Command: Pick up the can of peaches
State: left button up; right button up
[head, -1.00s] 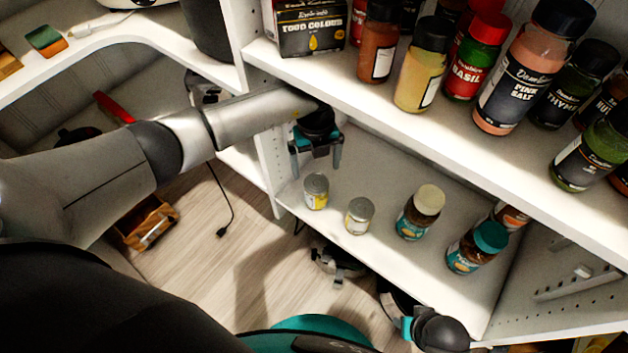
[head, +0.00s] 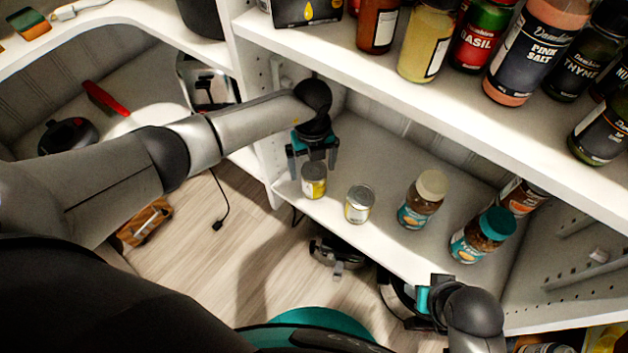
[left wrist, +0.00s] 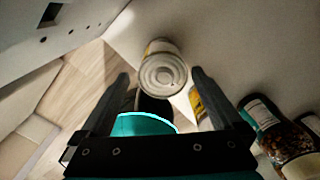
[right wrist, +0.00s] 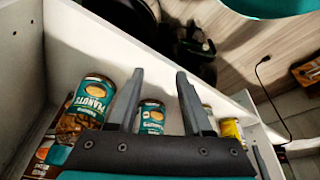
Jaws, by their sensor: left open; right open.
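Two small cans stand upright on the lower shelf; their labels are too small to read, so I cannot tell which holds peaches. The left can (head: 314,182) has a yellow label and a metal lid. The other can (head: 359,204), paler with some yellow, stands to its right. My left gripper (head: 313,166) is open just above and behind the left can. In the left wrist view that can (left wrist: 162,72) appears between the fingertips, not gripped. The other can (left wrist: 196,102) is partly hidden behind a finger. My right gripper (right wrist: 158,82) is open and empty near the shelf's front.
A cream-lidded jar (head: 422,198) and a teal-lidded peanut jar (head: 482,235) stand on the right of the lower shelf (head: 385,165). The upper shelf (head: 420,108) with spice bottles overhangs it. A side panel (head: 258,110) stands close left.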

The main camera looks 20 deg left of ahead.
pick_arm(q)
jog(key=shift+w+d+f+b, duration=0.1)
jog(key=shift+f+b, duration=0.65)
jog(key=shift+f, duration=0.35)
jog(key=shift+d+f+b, duration=0.1)
jog(key=shift+f+b, duration=0.65)
jog(key=shift+f, duration=0.3)
jog(key=shift+f+b, duration=0.3)
jog(key=shift+f, duration=0.15)
pick_arm(e)
notch_tip(320, 180, up, 7)
jog(key=t, duration=0.1)
jog(key=shift+w+a+t, duration=0.25)
jog(key=shift+w+t, duration=0.05)
jog(key=shift+w, duration=0.1)
pick_arm(q)
jog(key=shift+c, duration=0.2)
grip_shut()
jog(key=shift+r, duration=0.2)
pick_arm(e)
jog(key=shift+s, duration=0.1)
